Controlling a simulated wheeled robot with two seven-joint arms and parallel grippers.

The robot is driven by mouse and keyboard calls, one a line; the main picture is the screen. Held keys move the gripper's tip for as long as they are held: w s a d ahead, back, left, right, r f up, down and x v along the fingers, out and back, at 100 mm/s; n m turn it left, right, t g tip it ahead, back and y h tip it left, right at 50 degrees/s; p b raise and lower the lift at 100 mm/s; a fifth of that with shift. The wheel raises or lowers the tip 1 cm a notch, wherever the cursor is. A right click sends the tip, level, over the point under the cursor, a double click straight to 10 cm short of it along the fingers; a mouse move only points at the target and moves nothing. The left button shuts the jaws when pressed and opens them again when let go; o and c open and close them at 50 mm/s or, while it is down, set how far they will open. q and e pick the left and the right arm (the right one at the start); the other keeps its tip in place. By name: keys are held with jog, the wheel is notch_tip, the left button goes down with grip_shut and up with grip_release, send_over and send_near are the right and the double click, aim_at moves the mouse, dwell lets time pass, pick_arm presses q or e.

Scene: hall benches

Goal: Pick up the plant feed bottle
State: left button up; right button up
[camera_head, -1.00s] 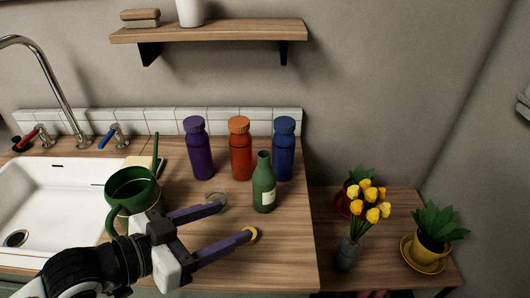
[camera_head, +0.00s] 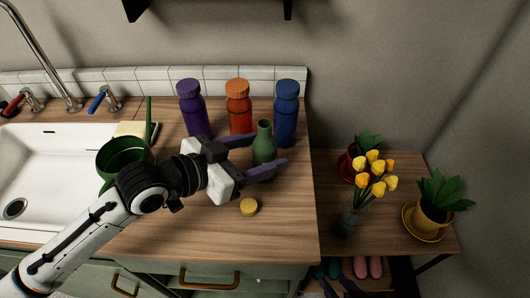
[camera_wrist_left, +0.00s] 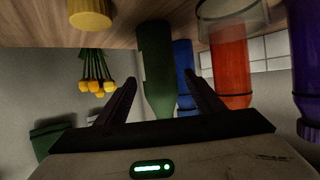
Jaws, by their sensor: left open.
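The green narrow-necked bottle (camera_head: 264,138), which looks like the plant feed bottle, stands upright on the wooden counter in front of the blue bottle. My left gripper (camera_head: 268,151) is open, with one finger on either side of the green bottle. In the left wrist view, which is upside down, the green bottle (camera_wrist_left: 157,65) shows between the open fingers (camera_wrist_left: 163,88). I cannot tell whether either finger touches it. Its lower part is partly hidden by the gripper in the head view.
Purple (camera_head: 192,112), orange (camera_head: 239,108) and blue (camera_head: 286,112) capped bottles stand close behind. A yellow cap (camera_head: 249,207) lies in front. A clear glass (camera_wrist_left: 235,18) is near the orange bottle. A green watering can (camera_head: 112,155) stands left by the sink (camera_head: 55,165). Flowers stand right, lower.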

pick_arm(q)
jog(key=shift+w+d+f, duration=0.3)
jog(key=shift+w+d, duration=0.15)
jog(key=c, duration=1.3)
